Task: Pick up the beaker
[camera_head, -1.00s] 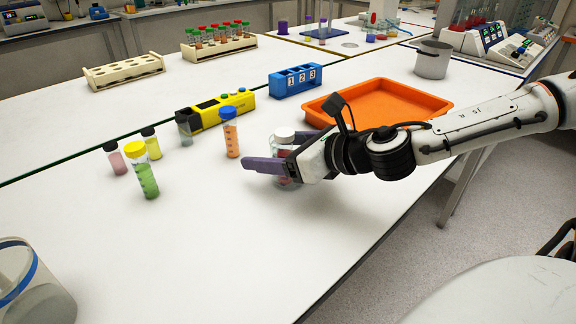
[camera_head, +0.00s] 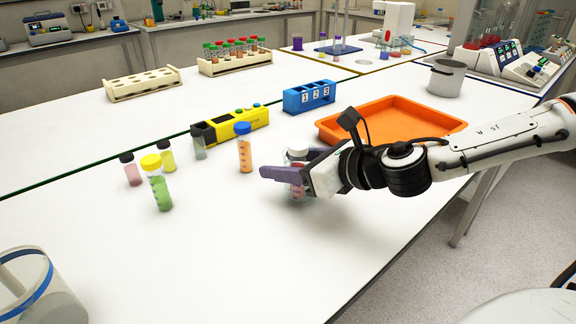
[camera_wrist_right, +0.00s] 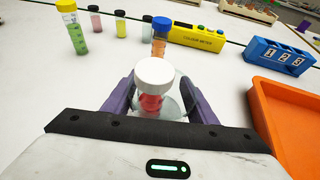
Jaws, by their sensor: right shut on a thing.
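A small clear glass beaker (camera_wrist_right: 172,108) is between the two purple fingers of my right gripper (camera_wrist_right: 162,103) in the right wrist view. A white-capped bottle (camera_wrist_right: 152,88) with red contents appears to stand inside it. In the head view my right gripper (camera_head: 292,172) closes around this glass from the right, and the near finger hides much of it. The white cap (camera_head: 297,153) shows above the fingers. The glass looks upright; I cannot tell whether its base touches the table. My left gripper is not in view.
An orange-capped-blue bottle (camera_head: 244,150), a yellow-capped green bottle (camera_head: 158,185) and several small vials stand left of the gripper. A yellow colour meter (camera_head: 232,126), a blue numbered rack (camera_head: 308,97) and an orange tray (camera_head: 395,122) lie behind.

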